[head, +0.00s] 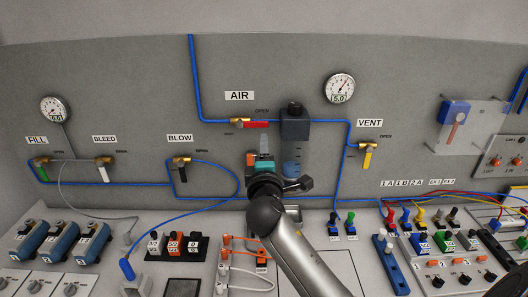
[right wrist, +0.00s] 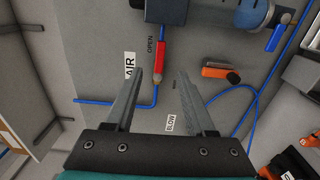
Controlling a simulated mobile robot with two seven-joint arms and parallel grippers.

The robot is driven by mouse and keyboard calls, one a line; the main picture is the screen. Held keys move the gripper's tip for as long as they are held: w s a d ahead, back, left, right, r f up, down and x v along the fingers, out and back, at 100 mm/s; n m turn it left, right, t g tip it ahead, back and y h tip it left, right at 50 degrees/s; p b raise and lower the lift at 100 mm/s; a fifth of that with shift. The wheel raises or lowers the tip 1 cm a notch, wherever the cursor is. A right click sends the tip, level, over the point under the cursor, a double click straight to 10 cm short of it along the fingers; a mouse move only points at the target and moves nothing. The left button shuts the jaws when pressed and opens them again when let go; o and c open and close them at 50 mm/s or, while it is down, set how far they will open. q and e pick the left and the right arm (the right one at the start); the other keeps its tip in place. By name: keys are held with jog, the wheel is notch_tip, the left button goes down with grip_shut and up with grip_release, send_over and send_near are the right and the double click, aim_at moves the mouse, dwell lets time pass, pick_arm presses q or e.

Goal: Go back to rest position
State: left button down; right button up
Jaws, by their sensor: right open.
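My right arm comes in from the lower right in the head view. Its gripper (head: 264,136) is raised in front of the panel, just below the red AIR valve handle (head: 256,124). In the right wrist view the two fingers of this gripper (right wrist: 160,74) stand apart with nothing held between them. The red handle (right wrist: 160,58) shows beyond the fingertips, lying along the blue pipe; whether a finger touches it I cannot tell. My left gripper is not in view.
A filter unit (head: 294,125) stands out from the panel right of the gripper. An orange-and-black part (right wrist: 229,70) sits beyond the right finger. The black BLOW valve (head: 181,167) is left. Below, the console holds blue cylinders (head: 60,246), switches and cables (head: 400,200).

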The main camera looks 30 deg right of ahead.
dwell(0.4)
jog(key=s+a+f+m+g+y, duration=0.3)
jog(key=s+a+f, duration=0.1)
jog(key=s+f, duration=0.35)
jog(key=s+a+f+m+g+y, duration=0.2)
jog(key=s+a+f+m+g, duration=0.1)
jog(key=s+f, duration=0.5)
jog(key=s+a+f+m+g+y, duration=0.25)
jog(key=s+a, duration=0.25)
jog(key=s, duration=0.3)
jog(key=s+a+f+m+g+y, duration=0.25)
jog(key=s+a, duration=0.25)
jog(key=s, duration=0.3)
notch_tip(320, 180, down, 29)
jog(key=n+g+b, duration=0.1)
jog(key=g+b, duration=0.1)
jog(key=b, duration=0.7)
jog(key=s+d+f+b, duration=0.1)
jog(key=s+f+b, duration=0.3)
jog(key=s+f, duration=0.4)
jog(key=s+d+f+g+b, duration=0.1)
jog(key=s+f+b, duration=0.4)
jog(key=f, duration=1.3)
jog(key=s+d, duration=0.1)
jog(key=s, duration=0.3)
jog(key=shift+d+n, duration=0.2)
jog(key=shift+n, duration=0.1)
